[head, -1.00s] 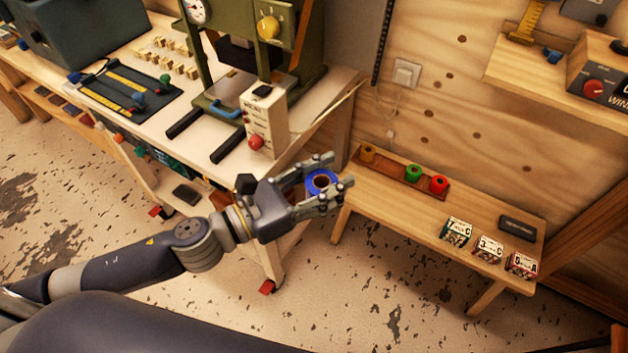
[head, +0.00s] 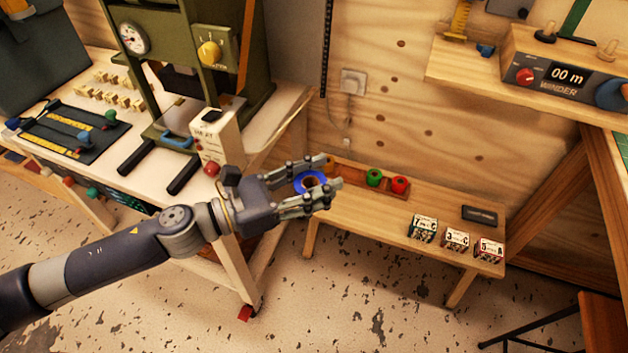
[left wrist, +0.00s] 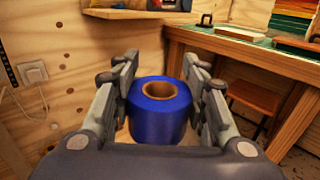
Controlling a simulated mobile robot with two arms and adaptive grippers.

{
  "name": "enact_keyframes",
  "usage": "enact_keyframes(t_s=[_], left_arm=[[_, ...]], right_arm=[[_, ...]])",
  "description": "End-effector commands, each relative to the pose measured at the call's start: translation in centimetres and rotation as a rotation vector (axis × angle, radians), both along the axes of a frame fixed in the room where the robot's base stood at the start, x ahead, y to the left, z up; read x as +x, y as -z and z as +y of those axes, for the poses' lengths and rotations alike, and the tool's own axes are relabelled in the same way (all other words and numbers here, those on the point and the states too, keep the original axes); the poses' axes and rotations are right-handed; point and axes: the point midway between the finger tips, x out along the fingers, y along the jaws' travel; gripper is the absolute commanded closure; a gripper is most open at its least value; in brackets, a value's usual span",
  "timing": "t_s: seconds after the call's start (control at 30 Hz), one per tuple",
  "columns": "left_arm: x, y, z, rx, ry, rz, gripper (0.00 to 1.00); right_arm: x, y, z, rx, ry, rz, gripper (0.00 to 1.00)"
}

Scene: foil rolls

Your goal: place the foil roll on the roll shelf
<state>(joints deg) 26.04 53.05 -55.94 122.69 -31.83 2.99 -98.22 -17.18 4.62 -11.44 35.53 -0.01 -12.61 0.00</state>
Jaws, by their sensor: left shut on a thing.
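My left gripper (head: 322,178) is shut on a blue foil roll (head: 311,182) with a brown core. In the left wrist view the blue roll (left wrist: 160,112) stands upright between the two fingers, its core opening up. In the head view the gripper and roll appear in front of the left end of a low wooden bench (head: 385,215); their height above it is hard to judge. A brown tray (head: 349,171) on the bench's back edge holds a green roll (head: 374,177) and a red roll (head: 399,184). The tray's left end is partly hidden behind my gripper. My right gripper is not in view.
Several small labelled boxes (head: 457,241) and a dark flat object (head: 479,216) sit on the bench's right part. A workbench (head: 235,180) with a green press stands left. A wall shelf (head: 470,85) carries a winder (head: 560,80) at upper right.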

Motion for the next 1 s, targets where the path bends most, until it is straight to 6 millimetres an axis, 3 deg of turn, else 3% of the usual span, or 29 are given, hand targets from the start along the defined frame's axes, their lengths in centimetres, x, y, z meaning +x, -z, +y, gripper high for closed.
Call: enact_keyframes(t_s=[1.0], left_arm=[[0.9, -5.5, -1.3, -0.009, -0.572, 0.0, 1.0]], right_arm=[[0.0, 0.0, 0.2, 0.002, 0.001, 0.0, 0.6]])
